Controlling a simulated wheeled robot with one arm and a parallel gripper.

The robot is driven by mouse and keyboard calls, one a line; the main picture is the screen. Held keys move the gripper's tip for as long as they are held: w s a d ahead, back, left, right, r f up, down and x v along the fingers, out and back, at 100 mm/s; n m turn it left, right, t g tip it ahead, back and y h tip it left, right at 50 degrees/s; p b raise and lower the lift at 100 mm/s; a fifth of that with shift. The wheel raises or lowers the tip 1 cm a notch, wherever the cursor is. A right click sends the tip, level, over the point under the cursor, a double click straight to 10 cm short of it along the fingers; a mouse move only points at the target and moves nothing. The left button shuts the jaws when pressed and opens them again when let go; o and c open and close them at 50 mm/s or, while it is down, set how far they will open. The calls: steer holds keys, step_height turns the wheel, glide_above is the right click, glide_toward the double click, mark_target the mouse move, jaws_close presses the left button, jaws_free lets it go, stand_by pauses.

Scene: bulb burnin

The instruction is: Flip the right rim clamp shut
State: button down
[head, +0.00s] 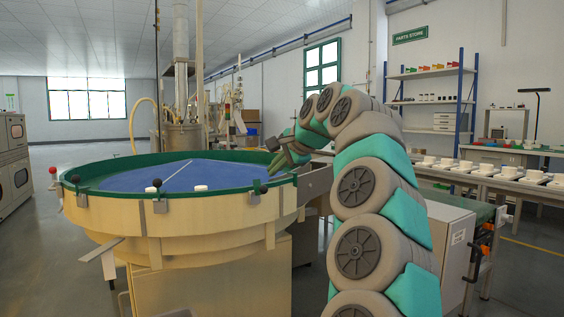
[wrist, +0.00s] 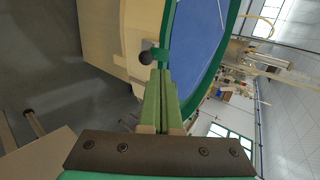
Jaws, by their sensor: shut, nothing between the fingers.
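The right rim clamp (head: 254,197) sits on the green rim at the near right of the large round bowl (head: 190,240). It has a grey bracket outside the rim and a dark knob. In the wrist view a black ball knob (wrist: 145,57) stands out beside the rim, joined to a green piece at the rim. My gripper (head: 270,160) is over the right side of the rim, close to this clamp. Its green fingers (wrist: 160,72) are together with nothing between them, their tips close to the knob and rim. I cannot tell whether they touch.
Other rim clamps show at the middle front (head: 160,206) and left (head: 82,200), with black knobs; a red knob (head: 53,170) stands farther left. A white round piece (head: 200,188) lies on the blue surface near the front. A conveyor with white parts (head: 480,170) runs at the right.

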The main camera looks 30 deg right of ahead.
mark_target(257, 181)
steer(key=x, duration=0.4)
steer(key=r+x, duration=0.1)
steer(key=x, duration=0.2)
steer(key=shift+w+f, duration=0.1)
steer(key=shift+w, duration=0.3)
steer(key=shift+w+r+g+p, duration=0.3)
steer(key=shift+g+p, duration=0.4)
steer(key=shift+p, duration=0.95)
stand_by(0.3)
